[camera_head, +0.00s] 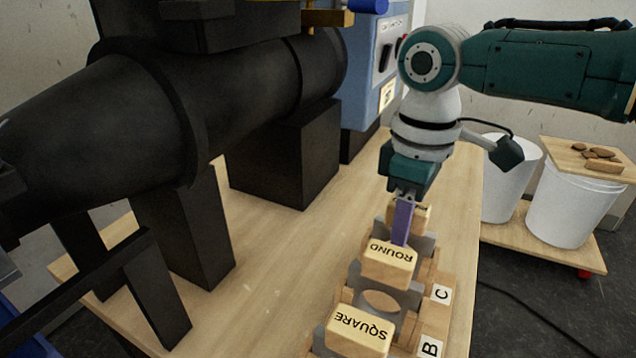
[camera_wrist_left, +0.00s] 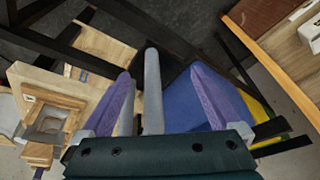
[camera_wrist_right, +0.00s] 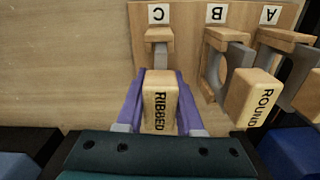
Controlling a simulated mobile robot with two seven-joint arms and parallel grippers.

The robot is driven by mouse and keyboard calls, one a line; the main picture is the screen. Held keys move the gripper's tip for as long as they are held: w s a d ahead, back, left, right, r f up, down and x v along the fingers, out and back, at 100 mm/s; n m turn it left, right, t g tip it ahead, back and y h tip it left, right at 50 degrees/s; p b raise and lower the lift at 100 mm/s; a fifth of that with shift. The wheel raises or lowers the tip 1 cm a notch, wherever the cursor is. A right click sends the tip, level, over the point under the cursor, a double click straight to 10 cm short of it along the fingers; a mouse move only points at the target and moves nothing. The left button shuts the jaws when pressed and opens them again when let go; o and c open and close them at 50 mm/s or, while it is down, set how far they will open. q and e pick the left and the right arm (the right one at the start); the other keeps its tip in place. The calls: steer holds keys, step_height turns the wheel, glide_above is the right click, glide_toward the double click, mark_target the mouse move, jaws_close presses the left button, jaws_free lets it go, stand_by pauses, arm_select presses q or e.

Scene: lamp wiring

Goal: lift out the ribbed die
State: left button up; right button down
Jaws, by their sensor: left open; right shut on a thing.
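The ribbed die (camera_wrist_right: 160,105) is a wooden block lettered RIBBED, between the purple fingers of my right gripper (camera_wrist_right: 160,76) in the right wrist view. The right gripper is shut on it, at the slot labelled C. In the head view that gripper (camera_head: 403,215) points down behind the ROUND block, which hides much of the ribbed die. I cannot tell whether the die is clear of its slot. My left gripper (camera_wrist_left: 163,75) is open in the left wrist view, with a grey post seen between its fingers; it is not visible in the head view.
The ROUND die (camera_head: 392,262) and SQUARE die (camera_head: 360,330) stand in the same wooden rack, close to the right gripper. A large black machine (camera_head: 130,120) fills the table's left. White buckets (camera_head: 570,205) stand beyond the right edge. Bare tabletop (camera_head: 290,260) lies left of the rack.

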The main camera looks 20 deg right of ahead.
steer(key=shift+r+p, duration=0.65)
steer(key=shift+p, duration=0.15)
steer(key=shift+r+p, duration=4.4)
steer(key=shift+p, duration=0.75)
